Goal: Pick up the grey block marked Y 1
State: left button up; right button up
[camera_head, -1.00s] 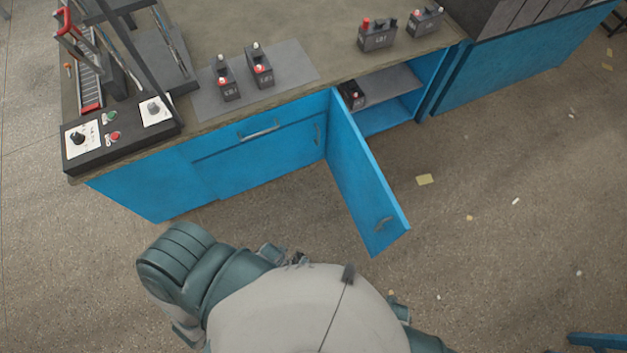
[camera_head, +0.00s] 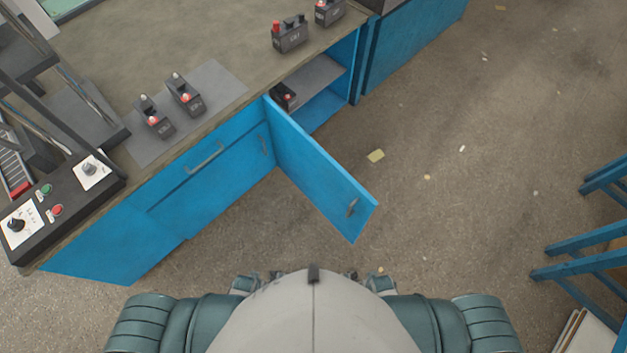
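Several grey battery-like blocks are in the camera_head view, and their markings are too small to read surely. Two stand on a grey mat on the bench: one left block (camera_head: 155,117) and one right block (camera_head: 186,95). Two more stand at the bench's back right: one block (camera_head: 289,35) and one farther block (camera_head: 329,11). Another dark block (camera_head: 284,97) is on the shelf of the open cabinet. Small parts of my arms show at the front of my body, largely hidden by it. Whether my grippers are open or shut does not show, and no block is near them.
The blue cabinet door (camera_head: 320,170) stands open and juts into the floor space. A control panel (camera_head: 60,195) with knobs and buttons sits on the bench's left end. Blue frames (camera_head: 585,240) stand at the right. The floor between is mostly clear.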

aim_at(292, 33)
jog(key=l, duration=0.35)
jog(key=l+u, duration=0.35)
jog(key=l, duration=1.95)
jog(key=i+l+u, duration=0.2)
jog(key=i+l, duration=0.5)
jog(key=i+l+u, duration=0.2)
jog(key=i+l, duration=0.4)
jog(key=l, duration=0.2)
